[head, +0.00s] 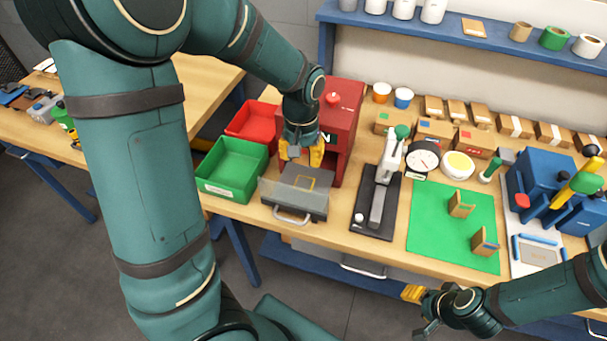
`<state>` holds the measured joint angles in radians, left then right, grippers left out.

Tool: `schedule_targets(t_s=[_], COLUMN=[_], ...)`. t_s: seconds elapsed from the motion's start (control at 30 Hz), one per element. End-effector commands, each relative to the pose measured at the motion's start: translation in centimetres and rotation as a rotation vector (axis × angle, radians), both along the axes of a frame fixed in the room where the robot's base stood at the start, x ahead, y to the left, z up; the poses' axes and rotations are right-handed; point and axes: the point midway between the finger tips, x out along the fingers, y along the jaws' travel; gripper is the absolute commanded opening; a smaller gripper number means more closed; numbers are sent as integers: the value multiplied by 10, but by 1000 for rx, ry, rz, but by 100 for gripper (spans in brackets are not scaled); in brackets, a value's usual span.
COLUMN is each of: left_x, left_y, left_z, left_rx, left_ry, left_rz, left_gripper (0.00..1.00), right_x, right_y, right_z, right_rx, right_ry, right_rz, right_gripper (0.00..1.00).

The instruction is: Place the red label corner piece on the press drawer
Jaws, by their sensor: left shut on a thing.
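My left gripper (301,153) has yellow fingertips and is shut on a small piece just above the press drawer. The piece is mostly hidden between the fingers; I take it to be the red label corner piece, but its label does not show. The grey press drawer (316,204) is pulled out of the red press (346,105) and has a yellow square outline on top. I cannot tell whether the piece touches the drawer. My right gripper (418,311) hangs in front of the bench at the lower right, open and empty.
Two wooden corner pieces stand on the green mat (432,220): one (461,205) further back, one (485,243) nearer. A green bin (230,192) and red bin (246,114) are left of the drawer. A lever stapler-like tool (379,200) stands right of it.

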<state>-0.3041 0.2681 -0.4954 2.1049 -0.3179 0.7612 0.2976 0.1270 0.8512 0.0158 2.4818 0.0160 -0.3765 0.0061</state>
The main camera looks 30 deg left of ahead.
Motion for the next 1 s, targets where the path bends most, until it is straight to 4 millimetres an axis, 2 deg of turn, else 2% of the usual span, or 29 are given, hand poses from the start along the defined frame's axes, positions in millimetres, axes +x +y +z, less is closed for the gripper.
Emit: schedule_targets(t_s=[0.2,0.47,0.7,1.0], left_x=[-1,-1,-1,0], left_y=[0,0,0,0], left_z=[-42,-63,-93,-95], left_rx=[0,0,0,0], left_ry=[6,3,4,1], left_rz=[0,0,0,0], left_gripper=[30,30,30,30], right_x=[-3,-4,-7,-7], right_y=[0,0,1,1], right_z=[-10,-13,-20,-20], right_rx=[1,2,4,4], right_ry=[7,10,15,16], right_rz=[4,7,11,12], right_gripper=[47,47,47,47])
